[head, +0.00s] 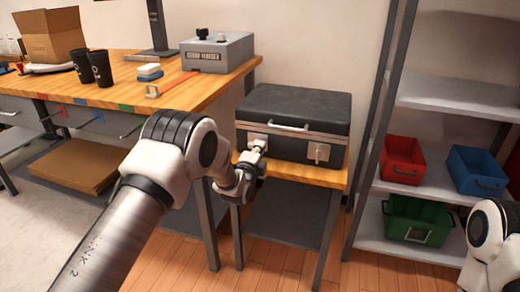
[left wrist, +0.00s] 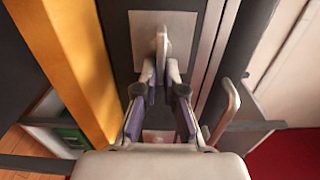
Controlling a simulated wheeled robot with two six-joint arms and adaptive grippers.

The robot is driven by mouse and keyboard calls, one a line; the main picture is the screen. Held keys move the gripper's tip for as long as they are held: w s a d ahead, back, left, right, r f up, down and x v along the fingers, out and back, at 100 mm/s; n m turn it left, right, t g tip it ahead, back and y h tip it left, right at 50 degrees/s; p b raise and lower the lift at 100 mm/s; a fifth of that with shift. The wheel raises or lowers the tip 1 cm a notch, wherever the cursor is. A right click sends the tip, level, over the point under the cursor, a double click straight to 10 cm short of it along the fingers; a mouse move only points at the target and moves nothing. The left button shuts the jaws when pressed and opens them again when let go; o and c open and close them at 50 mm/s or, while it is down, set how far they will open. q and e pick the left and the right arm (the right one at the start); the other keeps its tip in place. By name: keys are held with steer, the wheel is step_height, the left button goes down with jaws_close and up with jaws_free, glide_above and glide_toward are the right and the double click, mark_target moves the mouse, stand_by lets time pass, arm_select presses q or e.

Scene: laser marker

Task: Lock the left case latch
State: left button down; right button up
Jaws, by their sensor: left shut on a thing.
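The black case (head: 292,108) with silver trim stands closed on a small wooden table. Its left latch (head: 257,142) is a metal plate with a raised lever on the front face, partly hidden by my left gripper (head: 254,160). In the left wrist view, the left latch (left wrist: 162,38) is straight ahead, and the fingers of my left gripper (left wrist: 160,78) are shut on its lever. The right latch (head: 318,152) shows uncovered farther right on the case front. My right gripper is not in view; only part of my right arm shows at the lower right.
The case handle (head: 275,125) runs along the case's upper front, close beside my gripper in the left wrist view (left wrist: 226,108). A workbench (head: 120,85) with a grey machine (head: 217,52) stands left. A shelf (head: 410,248) with red, blue and green bins stands right.

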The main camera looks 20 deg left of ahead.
arm_select(q)
steer(key=shift+f, duration=0.1)
steer(key=c, duration=1.3)
jaws_free()
steer(key=s, duration=1.2)
steer(key=shift+a, duration=0.15)
